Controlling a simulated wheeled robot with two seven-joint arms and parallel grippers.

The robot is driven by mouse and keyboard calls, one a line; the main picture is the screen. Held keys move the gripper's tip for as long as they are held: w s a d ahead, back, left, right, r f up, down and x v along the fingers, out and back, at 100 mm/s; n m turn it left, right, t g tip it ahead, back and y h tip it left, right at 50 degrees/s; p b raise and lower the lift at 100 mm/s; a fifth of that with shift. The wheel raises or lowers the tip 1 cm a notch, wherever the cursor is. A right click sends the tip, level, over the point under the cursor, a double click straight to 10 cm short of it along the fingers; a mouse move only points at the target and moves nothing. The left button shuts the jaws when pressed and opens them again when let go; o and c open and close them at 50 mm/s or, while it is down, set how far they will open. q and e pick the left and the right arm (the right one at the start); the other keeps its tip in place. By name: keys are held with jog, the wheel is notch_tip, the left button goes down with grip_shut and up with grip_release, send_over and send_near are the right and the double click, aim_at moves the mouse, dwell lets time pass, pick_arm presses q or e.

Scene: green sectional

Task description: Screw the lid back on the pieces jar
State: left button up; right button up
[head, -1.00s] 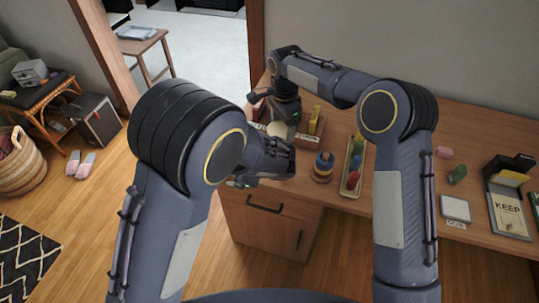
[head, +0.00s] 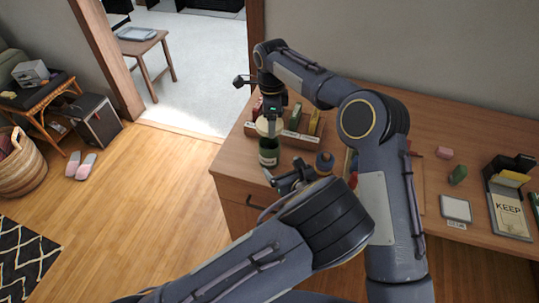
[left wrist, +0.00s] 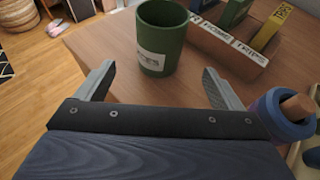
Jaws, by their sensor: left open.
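The green pieces jar (head: 268,158) stands upright near the desk's left end. My left gripper (head: 284,174) is open and empty, in front of the jar. In the left wrist view its two fingers (left wrist: 160,72) are spread to either side of the jar, which is beyond them and not gripped.
A wooden rack (head: 300,135) with coloured boxes stands behind and right of the jar. A blue ring stacker with a wooden peg (head: 324,162) is close on the right of my left gripper. The desk's left edge is near the jar.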

aim_at(269, 153)
pick_arm(q)
jog(key=x, duration=1.1)
jog(key=shift+f, duration=0.1)
jog(key=c, duration=1.5)
pick_arm(e)
jog(key=shift+f, duration=2.5)
